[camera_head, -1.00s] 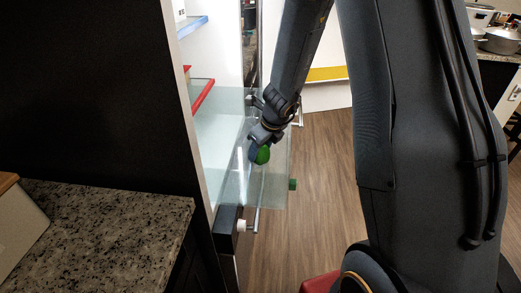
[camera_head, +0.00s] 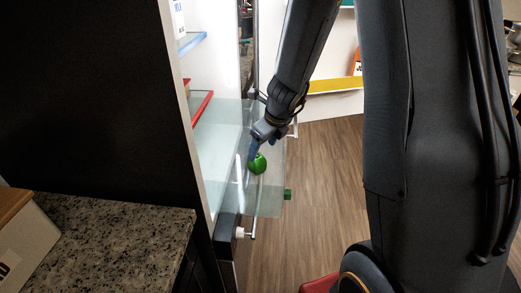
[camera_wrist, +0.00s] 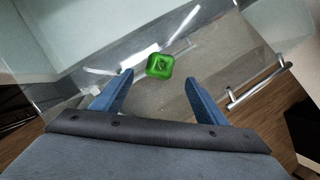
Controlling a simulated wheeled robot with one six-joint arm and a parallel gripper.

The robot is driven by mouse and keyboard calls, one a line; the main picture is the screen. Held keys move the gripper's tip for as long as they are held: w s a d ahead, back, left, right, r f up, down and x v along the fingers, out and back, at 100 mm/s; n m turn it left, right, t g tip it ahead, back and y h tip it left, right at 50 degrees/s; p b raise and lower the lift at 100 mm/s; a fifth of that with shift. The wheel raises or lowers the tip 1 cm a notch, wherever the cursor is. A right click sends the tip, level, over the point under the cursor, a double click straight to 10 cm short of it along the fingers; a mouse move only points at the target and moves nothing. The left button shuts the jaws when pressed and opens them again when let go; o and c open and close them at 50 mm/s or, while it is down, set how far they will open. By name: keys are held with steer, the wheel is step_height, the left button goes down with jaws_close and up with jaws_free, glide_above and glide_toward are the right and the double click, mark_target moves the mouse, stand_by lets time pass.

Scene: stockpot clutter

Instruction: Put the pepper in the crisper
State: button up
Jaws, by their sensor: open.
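The green pepper (camera_head: 257,163) is just below my gripper's fingers in the head view, over the clear, pulled-out crisper drawer (camera_head: 265,200). In the wrist view the pepper (camera_wrist: 160,66) is just past the fingertips, apart from both blue fingers, over the clear drawer. My gripper (camera_head: 252,154) is open, and its two fingers stand well apart in the wrist view (camera_wrist: 158,77). I cannot tell for sure whether the pepper rests on the drawer's floor or is still falling.
The open fridge has a red-edged shelf (camera_head: 202,106) and a blue-edged shelf (camera_head: 192,41). A yellow-edged door shelf (camera_head: 335,85) is behind my arm. A small green block (camera_head: 288,195) shows by the drawer's right edge. A granite counter (camera_head: 120,240) is at the lower left.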

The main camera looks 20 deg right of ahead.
steer(key=s+a+r+n+g, duration=0.1)
steer(key=s+r+n, duration=0.2)
steer(key=s+n, duration=0.7)
steer(key=s+r+n+g+h, duration=0.1)
steer(key=s+r+n, duration=0.3)
steer(key=s+n, duration=0.7)
steer(key=shift+a+r+n+g+p, duration=0.15)
steer(key=shift+a+n+g+p, duration=0.25)
steer(key=shift+n, duration=4.1)
steer(key=shift+s, duration=0.1)
